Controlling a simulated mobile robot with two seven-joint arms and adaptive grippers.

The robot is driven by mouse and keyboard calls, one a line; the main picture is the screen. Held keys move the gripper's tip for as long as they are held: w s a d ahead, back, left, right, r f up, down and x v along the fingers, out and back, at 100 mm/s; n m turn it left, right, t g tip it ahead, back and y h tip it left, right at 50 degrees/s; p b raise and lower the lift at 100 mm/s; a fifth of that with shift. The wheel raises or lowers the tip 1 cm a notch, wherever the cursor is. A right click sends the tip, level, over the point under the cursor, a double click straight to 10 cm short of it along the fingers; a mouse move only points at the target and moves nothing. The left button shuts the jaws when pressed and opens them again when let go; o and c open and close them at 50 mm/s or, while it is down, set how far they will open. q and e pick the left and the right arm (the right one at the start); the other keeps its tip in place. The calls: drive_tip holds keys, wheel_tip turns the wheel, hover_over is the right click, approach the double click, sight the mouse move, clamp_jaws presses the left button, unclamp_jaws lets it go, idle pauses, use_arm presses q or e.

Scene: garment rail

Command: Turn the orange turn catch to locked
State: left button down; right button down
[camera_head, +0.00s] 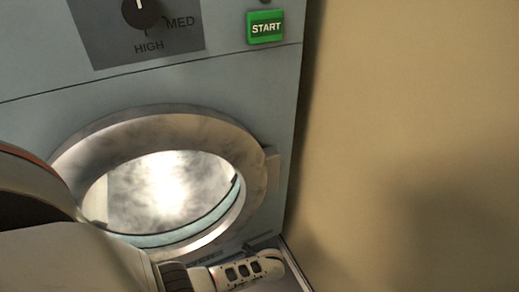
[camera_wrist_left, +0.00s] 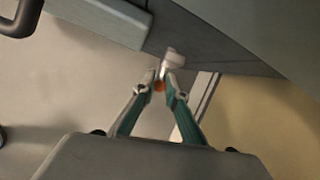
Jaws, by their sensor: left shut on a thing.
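The orange turn catch (camera_wrist_left: 159,86) shows in the left wrist view as a small orange patch between my fingertips. The fingers hide most of it, so I cannot tell its turn position. My left gripper (camera_wrist_left: 161,80) is shut on it. A pale grey piece (camera_wrist_left: 174,61) sits just beyond the fingertips. In the head view my left arm comes in from the left, low in front of the machine, and the catch cannot be seen there. My right gripper is in neither view.
A grey machine front carries a round glass door (camera_head: 165,190), a green START button (camera_head: 266,27) and a dark dial (camera_head: 141,12) marked MED and HIGH. A plain tan wall (camera_head: 420,130) is at the right. A dark curved handle (camera_wrist_left: 20,18) shows top left in the wrist view.

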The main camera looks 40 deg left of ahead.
use_arm(q)
drive_tip(key=shift+r+t, duration=0.2)
drive_tip(key=shift+t, duration=0.2)
drive_tip(key=shift+s+f+n+t+h, duration=0.3)
drive_tip(key=shift+t+h, duration=0.1)
drive_tip(key=shift+t, duration=0.3)
drive_tip(key=shift+s+f+n+t+h+b, duration=0.15)
drive_tip(key=shift+t+h+b, duration=0.15)
drive_tip(key=shift+t, duration=0.4)
drive_tip(key=shift+s+r+n+t+h+b, duration=0.15)
drive_tip(key=shift+t+h+b, duration=0.1)
drive_tip(key=shift+t, duration=0.45)
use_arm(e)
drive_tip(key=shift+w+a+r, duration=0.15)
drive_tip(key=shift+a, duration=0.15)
use_arm(q)
drive_tip(key=shift+w, duration=0.15)
drive_tip(key=c, duration=2)
unclamp_jaws()
drive_tip(key=shift+f, duration=0.1)
drive_tip(key=shift+a, duration=0.1)
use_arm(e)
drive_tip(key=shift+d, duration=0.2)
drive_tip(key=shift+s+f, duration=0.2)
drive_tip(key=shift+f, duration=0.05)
